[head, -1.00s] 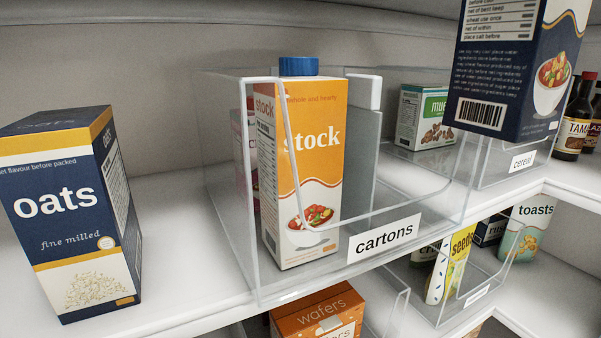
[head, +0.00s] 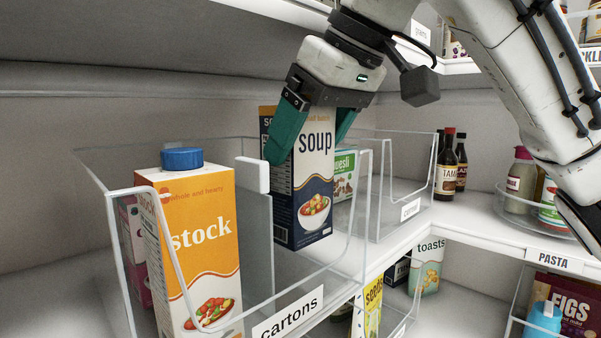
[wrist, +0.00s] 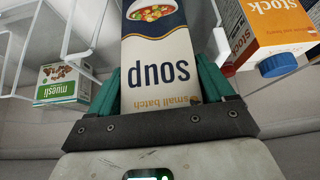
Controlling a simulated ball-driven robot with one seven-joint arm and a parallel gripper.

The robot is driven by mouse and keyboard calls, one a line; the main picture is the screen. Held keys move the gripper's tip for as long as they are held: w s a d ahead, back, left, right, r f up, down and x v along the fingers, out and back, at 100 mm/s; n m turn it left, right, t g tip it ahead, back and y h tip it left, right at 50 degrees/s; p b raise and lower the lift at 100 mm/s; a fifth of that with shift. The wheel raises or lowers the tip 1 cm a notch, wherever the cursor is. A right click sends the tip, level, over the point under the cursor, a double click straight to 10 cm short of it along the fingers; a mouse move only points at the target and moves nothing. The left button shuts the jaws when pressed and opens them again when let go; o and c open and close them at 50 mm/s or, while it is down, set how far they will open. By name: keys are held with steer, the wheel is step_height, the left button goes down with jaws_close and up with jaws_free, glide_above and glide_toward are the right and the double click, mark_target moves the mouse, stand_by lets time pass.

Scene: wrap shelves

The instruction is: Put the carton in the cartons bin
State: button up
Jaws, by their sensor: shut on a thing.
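The soup carton (head: 315,168), navy and white with a bowl of food on its front, hangs upright from my gripper (head: 310,146). The green fingers are shut on its upper sides; it also shows in the wrist view (wrist: 165,60). The clear cartons bin (head: 130,300) stands on the shelf with its label (head: 288,314) at the front. The soup carton is at the bin's right compartment, right of the white-edged divider (head: 252,176). I cannot tell whether its base touches the bin floor. An orange stock carton (head: 205,235) stands in the left compartment.
A pink carton (head: 138,240) is left of the stock. A muesli box (head: 344,178) and the cereal bin (head: 410,210) are to the right. Sauce bottles (head: 448,165) stand further right. Seeds (head: 367,310) and toasts (head: 427,265) packs sit on the shelf below.

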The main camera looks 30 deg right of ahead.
mark_target(301, 186)
steer(key=shift+w+f, duration=0.75)
steer(key=shift+f, duration=0.1)
steer(key=shift+w+f, duration=0.1)
steer(key=shift+f, duration=1.6)
steer(key=shift+f, duration=0.3)
steer(key=shift+f+b, duration=0.25)
steer(key=shift+b, duration=0.1)
steer(key=o, duration=1.5)
steer(key=v, duration=1.3)
steer(key=shift+w+a+r+p, duration=0.2)
steer(key=shift+w+p, duration=0.05)
steer(key=shift+p, duration=0.05)
